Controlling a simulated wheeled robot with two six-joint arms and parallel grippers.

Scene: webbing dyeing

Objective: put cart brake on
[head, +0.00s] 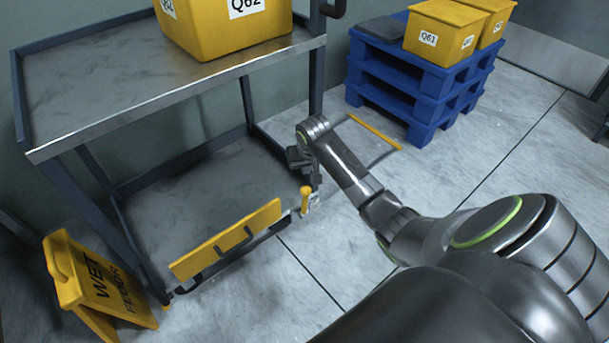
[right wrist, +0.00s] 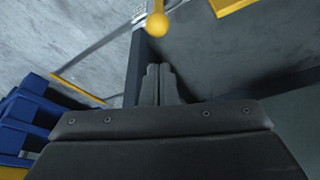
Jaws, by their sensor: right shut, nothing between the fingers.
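The cart (head: 165,90) is a dark-framed metal trolley with an upper and a lower shelf. At its lower front right corner stands a short yellow brake lever (head: 305,200) with a rounded knob, beside a pale metal bracket (head: 313,203). In the right wrist view the yellow knob (right wrist: 157,24) shows ahead of my fingertips. My right gripper (head: 314,182) is just above and beside the lever, pointing down. Its fingers (right wrist: 158,72) are shut together and empty, with a visible gap to the knob in the wrist view. My left gripper is out of view.
A yellow panel (head: 228,240) runs along the cart's lower front edge. A yellow bin (head: 225,35) stands on the top shelf. A wet-floor sign (head: 95,285) is at the left. Blue pallets (head: 420,85) with yellow bins stand behind right. The floor in front is clear.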

